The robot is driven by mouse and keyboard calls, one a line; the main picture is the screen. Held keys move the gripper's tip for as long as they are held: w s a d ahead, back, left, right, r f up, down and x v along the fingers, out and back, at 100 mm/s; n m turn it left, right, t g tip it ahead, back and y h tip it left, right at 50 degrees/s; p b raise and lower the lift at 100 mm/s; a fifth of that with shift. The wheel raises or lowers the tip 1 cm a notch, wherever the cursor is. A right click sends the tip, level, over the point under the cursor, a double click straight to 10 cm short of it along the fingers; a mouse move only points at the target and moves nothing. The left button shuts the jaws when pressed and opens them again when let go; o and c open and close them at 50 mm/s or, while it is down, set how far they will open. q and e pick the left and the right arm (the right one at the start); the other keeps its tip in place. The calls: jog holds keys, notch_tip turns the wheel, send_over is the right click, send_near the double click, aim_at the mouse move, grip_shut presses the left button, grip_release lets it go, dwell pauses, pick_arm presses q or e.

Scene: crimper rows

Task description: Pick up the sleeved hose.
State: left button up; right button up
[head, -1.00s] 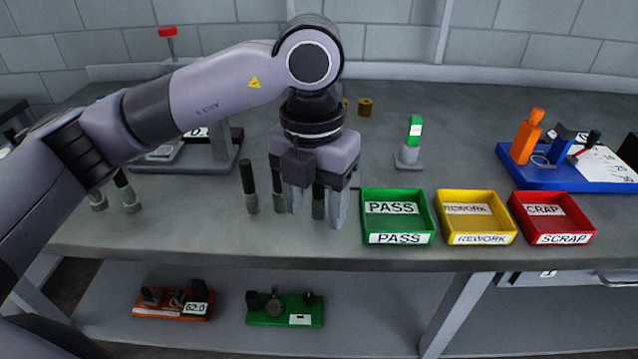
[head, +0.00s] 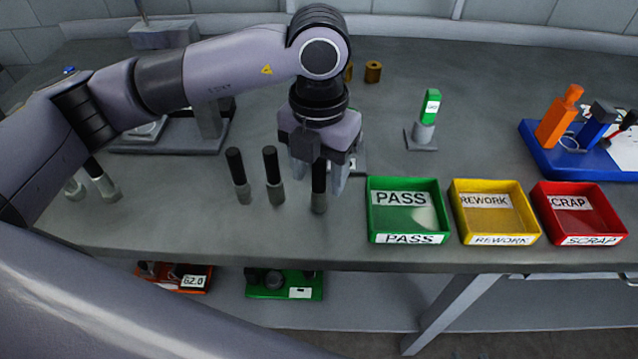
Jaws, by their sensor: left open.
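Several sleeved hoses, black tubes with grey sleeves at their lower ends, stand upright on the grey bench. Two are a left hose (head: 238,175) and a middle hose (head: 273,174), left of my left gripper. A third hose (head: 319,187) stands at the gripper, its black top overlapping the jaws in the picture. My left gripper (head: 320,174) points down and is open, with its fingers on either side of this hose; I cannot tell the exact depth between them. More hoses (head: 103,178) stand at the far left, partly behind my arm. My right gripper is not in view.
Green PASS (head: 405,239), yellow REWORK (head: 497,239) and red SCRAP (head: 592,240) trays line the front edge, right of the gripper. A green-topped stand (head: 425,120) is behind them. A blue board (head: 566,162) carries an orange part. Brown cylinders (head: 373,72) stand behind.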

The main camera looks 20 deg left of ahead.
pick_arm(q)
jog(key=shift+f, duration=0.95)
jog(key=shift+c, duration=0.3)
grip_shut()
jog(key=shift+r, duration=0.1)
